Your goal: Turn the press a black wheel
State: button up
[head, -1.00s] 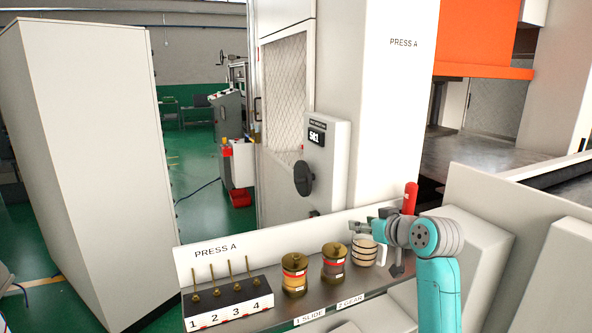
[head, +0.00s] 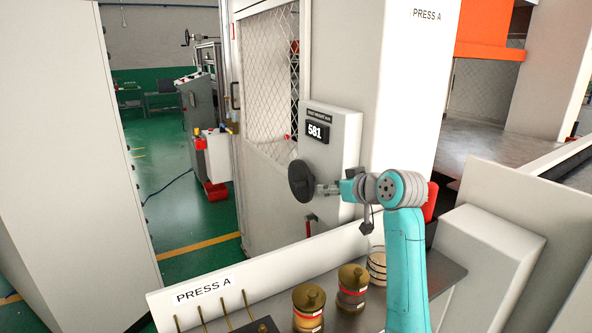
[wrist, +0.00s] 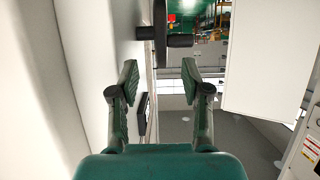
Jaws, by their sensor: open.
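The black wheel (head: 301,181) is on the side of a pale box on PRESS A, below a display that reads 581 (head: 314,132). In the wrist view the wheel (wrist: 160,30) shows edge-on, with a short shaft to the wall at left and a dark knob (wrist: 180,41) sticking out to the right. Contact cannot be told.
Below my arm is a shelf with brass-topped jars (head: 352,288), a striped cup (head: 377,262) and thin upright rods (head: 227,313). A white PRESS A ledge (head: 260,262) runs along it. A tall pale cabinet (head: 60,150) stands left; green floor lies between.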

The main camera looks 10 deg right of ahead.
aim_at(309, 172)
jog(key=w+a, duration=0.1)
jog(key=w, duration=0.2)
jog(key=w+a, duration=0.1)
jog(key=w, duration=0.3)
jog(key=w+a, duration=0.1)
jog(key=w, duration=0.2)
jog(key=shift+w+a, duration=0.35)
jog(key=x, duration=0.3)
jog(key=shift+w, duration=0.3)
jog(key=shift+x, duration=0.8)
jog(key=shift+f, duration=0.1)
grip_shut()
